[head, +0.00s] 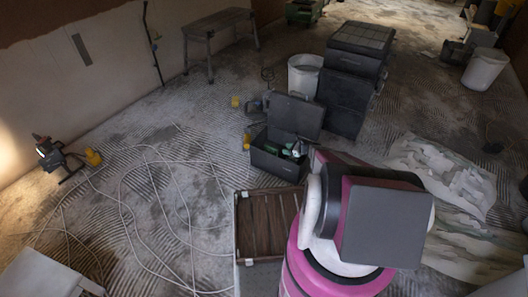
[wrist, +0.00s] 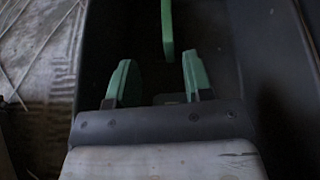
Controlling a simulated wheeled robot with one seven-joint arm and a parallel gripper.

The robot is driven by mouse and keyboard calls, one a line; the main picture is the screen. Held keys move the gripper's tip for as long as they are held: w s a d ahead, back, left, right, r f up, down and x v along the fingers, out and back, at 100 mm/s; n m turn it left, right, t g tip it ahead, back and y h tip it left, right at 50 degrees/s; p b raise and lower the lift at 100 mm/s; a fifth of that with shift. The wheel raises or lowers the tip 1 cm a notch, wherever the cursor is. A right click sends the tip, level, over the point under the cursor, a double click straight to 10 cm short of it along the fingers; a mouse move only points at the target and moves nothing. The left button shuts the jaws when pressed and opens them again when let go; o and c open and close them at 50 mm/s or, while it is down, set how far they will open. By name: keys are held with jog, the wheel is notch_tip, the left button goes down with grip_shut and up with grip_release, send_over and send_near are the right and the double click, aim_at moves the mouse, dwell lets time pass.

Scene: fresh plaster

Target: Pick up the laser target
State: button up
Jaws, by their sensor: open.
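An open dark toolbox (head: 277,165) stands on the floor, its lid (head: 295,116) raised at the back. A thin green piece (wrist: 167,28), which looks like the laser target, stands on edge inside the dark box in the wrist view. A green patch (head: 270,149) in the toolbox in the head view may be the same piece. My gripper (wrist: 158,82) has green fingertips spread apart, with nothing between them. The green piece is ahead of the fingertips, roughly in line with the gap. My arm hides part of the toolbox in the head view.
A brown-topped crate (head: 241,235) stands in front of the toolbox. Behind are a white bucket (head: 304,75) and stacked dark cases (head: 345,104). A pale cable (head: 190,226) loops over the left floor. Crumpled sheeting (head: 440,172) lies to the right.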

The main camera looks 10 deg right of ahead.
aim_at(274, 148)
jog(key=shift+m+t, duration=0.3)
jog(key=shift+m, duration=0.1)
jog(key=x, duration=0.7)
jog(key=f+x, duration=0.1)
jog(key=x, duration=0.3)
jog(key=shift+w+d+f, duration=0.1)
jog(key=shift+w+d, duration=0.05)
jog(key=shift+w, duration=0.15)
grip_shut()
